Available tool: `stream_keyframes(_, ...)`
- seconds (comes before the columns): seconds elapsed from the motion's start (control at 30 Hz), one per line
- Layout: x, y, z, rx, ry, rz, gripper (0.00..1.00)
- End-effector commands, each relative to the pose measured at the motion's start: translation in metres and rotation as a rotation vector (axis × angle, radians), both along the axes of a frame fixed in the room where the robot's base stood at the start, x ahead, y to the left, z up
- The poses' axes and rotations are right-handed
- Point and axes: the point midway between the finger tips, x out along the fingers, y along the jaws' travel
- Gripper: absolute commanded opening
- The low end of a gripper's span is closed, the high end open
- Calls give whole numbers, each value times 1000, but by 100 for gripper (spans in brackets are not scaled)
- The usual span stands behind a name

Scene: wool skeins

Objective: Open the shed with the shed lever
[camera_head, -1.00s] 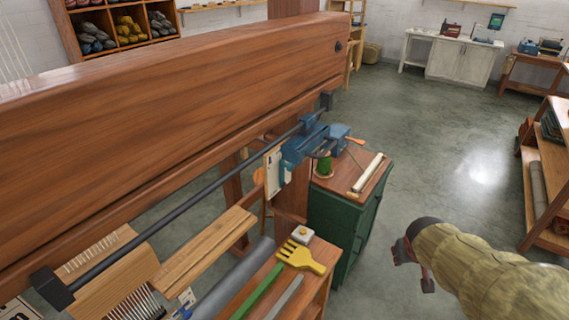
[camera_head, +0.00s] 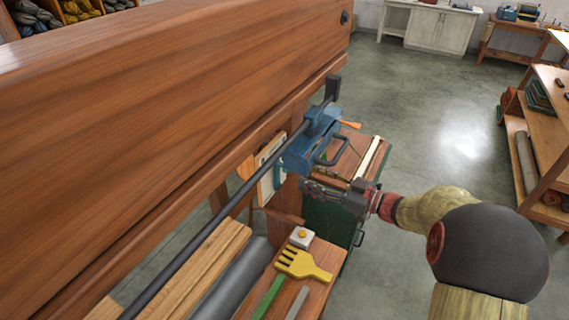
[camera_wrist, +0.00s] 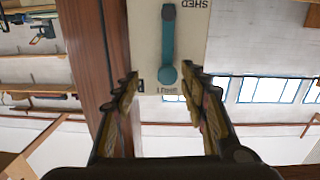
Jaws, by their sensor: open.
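The shed lever (camera_wrist: 168,40) is a teal bar with a round end, lying along a cream plate (camera_wrist: 146,48) in the wrist view. The plate carries the word SHED, upside down in this view. In the head view my gripper (camera_head: 308,187) is just right of the plate.
A blue mechanism (camera_head: 312,145) with a dark handle sits on the long black rod above my gripper. A green cabinet (camera_head: 322,218) stands behind the gripper. A yellow comb (camera_head: 300,265) lies on a wooden bench below. Open floor (camera_head: 425,110) lies to the right.

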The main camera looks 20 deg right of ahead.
Motion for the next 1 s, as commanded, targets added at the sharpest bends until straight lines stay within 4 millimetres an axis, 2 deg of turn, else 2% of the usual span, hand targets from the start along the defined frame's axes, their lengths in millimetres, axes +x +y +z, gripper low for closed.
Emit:
stream_keyframes(0.1,-6,8,11,51,-8,37,44)
stream_keyframes(0.23,-2,13,11,66,1,39,44)
stream_keyframes(0.7,43,58,10,64,1,37,44)
stream_keyframes(1.0,49,63,12,64,1,35,44)
